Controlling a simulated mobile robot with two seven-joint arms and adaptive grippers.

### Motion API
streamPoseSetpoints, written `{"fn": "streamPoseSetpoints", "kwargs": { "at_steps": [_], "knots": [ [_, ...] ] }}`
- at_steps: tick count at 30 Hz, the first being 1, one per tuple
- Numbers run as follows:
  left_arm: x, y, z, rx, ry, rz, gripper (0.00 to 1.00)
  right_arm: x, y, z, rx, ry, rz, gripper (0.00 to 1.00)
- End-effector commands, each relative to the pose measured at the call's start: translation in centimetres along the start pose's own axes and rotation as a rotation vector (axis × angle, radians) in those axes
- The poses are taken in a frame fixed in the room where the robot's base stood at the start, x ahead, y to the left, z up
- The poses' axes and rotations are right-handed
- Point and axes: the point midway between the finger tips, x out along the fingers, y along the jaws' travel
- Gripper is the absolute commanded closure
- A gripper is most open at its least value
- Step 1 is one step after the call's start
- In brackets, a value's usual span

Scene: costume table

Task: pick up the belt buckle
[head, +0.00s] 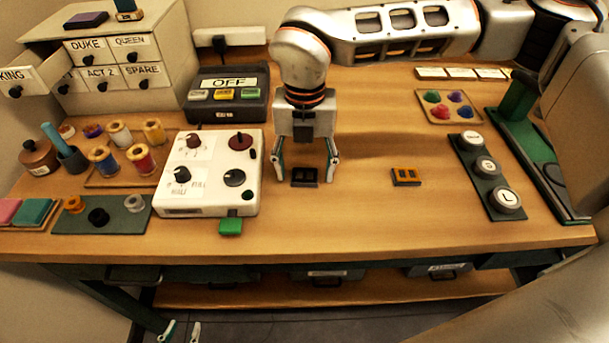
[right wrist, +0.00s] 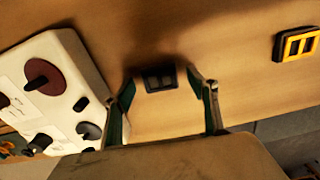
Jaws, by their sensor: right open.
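A dark, two-slotted belt buckle (head: 305,177) lies flat on the wooden table, right of the white control box. My right gripper (head: 306,168) points down over it, open, with one finger on each side. In the right wrist view the dark buckle (right wrist: 160,78) sits between the spread fingertips, with small gaps. A second buckle-like piece, orange-yellow with a dark edge (head: 406,177), lies apart to the right; it also shows in the right wrist view (right wrist: 297,43). My left gripper (head: 181,332) shows only its spread fingertips below the table's front edge.
The white control box (head: 211,199) with knobs stands close left of the right gripper, a green block (head: 231,227) at its front. A dark strip with round white buttons (head: 480,182) lies at right. The table between the two buckle pieces is clear.

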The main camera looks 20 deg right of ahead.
Motion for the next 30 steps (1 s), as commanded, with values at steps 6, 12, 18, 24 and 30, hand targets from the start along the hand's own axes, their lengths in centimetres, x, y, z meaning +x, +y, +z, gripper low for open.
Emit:
{"fn": "streamPoseSetpoints", "kwargs": {
  "at_steps": [6, 12, 18, 24, 30],
  "knots": [
    [0.0, 0.0, -0.1, 0.0, 0.001, -0.001, 0.68, 0.1, 0.0, 0.0, -0.001, -0.001, 0.001, 0.42],
    [0.0, 0.0, -0.1, -0.001, 0.001, -0.001, 0.68, 0.1, 0.0, 0.0, -0.001, -0.001, 0.001, 0.83],
    [0.0, 0.0, -0.1, -0.002, 0.001, -0.001, 0.68, 0.1, 0.0, 0.0, -0.001, 0.0, 0.001, 0.83],
    [0.0, 0.0, -0.2, -0.002, 0.002, -0.001, 0.68, -0.3, 0.1, 0.0, -0.001, -0.002, 0.002, 0.83],
    [0.0, 0.0, -0.4, -0.003, 0.004, -0.001, 0.68, -2.4, 0.1, 0.1, -0.001, -0.003, 0.003, 0.83]
  ]
}}
